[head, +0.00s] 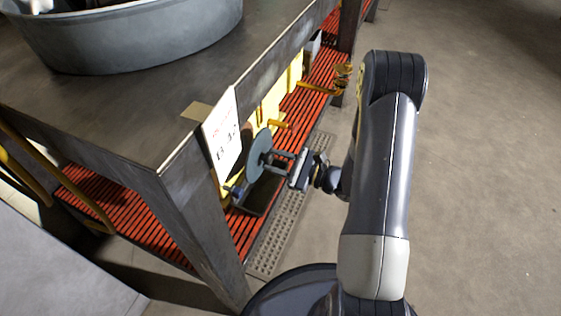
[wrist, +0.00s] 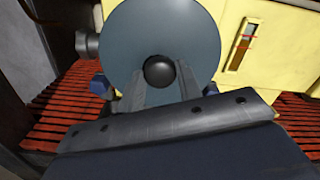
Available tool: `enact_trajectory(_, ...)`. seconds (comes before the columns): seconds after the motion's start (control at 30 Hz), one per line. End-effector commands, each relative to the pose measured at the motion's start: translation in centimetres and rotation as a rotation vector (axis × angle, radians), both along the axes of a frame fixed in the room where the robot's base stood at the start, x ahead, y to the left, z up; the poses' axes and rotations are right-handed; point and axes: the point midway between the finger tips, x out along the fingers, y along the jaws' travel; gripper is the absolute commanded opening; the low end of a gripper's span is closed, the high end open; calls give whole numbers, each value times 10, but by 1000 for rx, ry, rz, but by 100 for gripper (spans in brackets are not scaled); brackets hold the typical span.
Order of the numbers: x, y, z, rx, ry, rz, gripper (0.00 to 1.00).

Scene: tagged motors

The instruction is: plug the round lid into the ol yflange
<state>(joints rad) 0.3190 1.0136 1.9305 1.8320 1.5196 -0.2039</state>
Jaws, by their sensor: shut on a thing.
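The round lid (head: 259,150) is a flat grey-blue disc, standing on edge beside the yellow motor housing (head: 271,104). In the wrist view the lid (wrist: 160,32) faces me, with a round black knob (wrist: 160,71) at its centre. My gripper (head: 273,160) is shut on the knob, one finger on each side. The wrist view also shows my gripper (wrist: 160,82) there. The lid covers what lies behind it; I cannot make out the oily flange or tell whether the lid touches it.
The housing sits on a red slatted shelf (head: 130,222) under a dark tabletop (head: 120,110). A white tag sign (head: 222,137) hangs at the table edge, close to the lid. A grey cylindrical part (wrist: 86,43) and blue bolt (wrist: 99,85) show left of the lid. Open floor (head: 480,160) lies right.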

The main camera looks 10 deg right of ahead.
Motion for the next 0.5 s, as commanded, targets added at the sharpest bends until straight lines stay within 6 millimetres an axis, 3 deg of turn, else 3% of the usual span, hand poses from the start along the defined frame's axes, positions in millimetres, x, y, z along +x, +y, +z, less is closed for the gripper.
enact_trajectory(0.5, 22, 34, 1, 1, -1, 2, 14)
